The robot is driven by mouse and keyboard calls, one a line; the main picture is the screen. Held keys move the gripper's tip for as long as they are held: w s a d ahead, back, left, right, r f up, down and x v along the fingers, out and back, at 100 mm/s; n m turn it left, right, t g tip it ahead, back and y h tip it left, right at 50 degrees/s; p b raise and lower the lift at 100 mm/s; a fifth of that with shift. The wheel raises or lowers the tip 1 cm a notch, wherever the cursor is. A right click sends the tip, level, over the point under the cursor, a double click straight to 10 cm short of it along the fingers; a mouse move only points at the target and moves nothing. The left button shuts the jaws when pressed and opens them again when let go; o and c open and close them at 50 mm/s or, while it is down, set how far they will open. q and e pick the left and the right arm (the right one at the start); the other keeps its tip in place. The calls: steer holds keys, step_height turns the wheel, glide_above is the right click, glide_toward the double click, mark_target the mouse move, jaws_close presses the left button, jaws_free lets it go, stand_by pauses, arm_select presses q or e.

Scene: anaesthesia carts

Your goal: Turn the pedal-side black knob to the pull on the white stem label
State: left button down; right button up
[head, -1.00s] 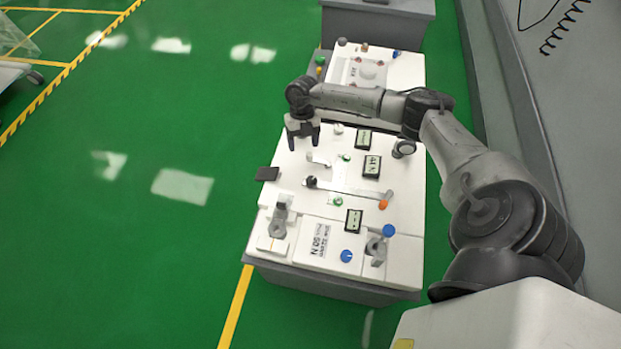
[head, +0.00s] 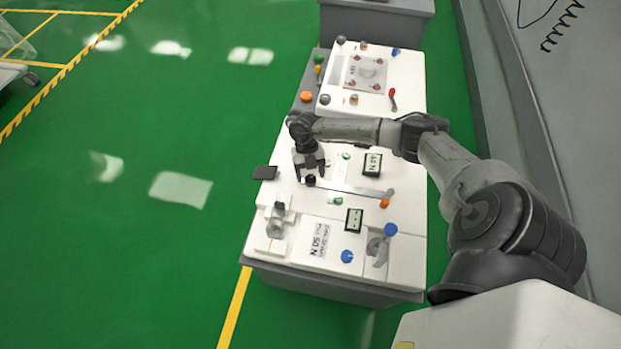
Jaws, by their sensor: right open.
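A small black knob (head: 311,182) stands on the white cart top at the left end of a long pale bar (head: 350,189). A dark flat pedal-like plate (head: 265,172) juts from the cart's left edge near it. My right gripper (head: 311,176) is open, pointing down, with its fingertips on either side of the black knob; whether they touch it I cannot tell. A white label (head: 322,245) at the cart's front bears small print and a large "50 N"; the small print is hard to read. My left gripper is not in view.
A blue knob (head: 347,256), another blue knob (head: 390,229), an orange knob (head: 384,203) and dark displays (head: 372,164) stand right of and in front of the gripper. Grey fixtures (head: 277,222) stand at the front. Another cart section with a red lever (head: 392,98) lies behind.

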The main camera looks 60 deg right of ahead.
steer(key=shift+x, duration=0.95)
steer(key=c, duration=0.9)
steer(key=shift+n, duration=0.3)
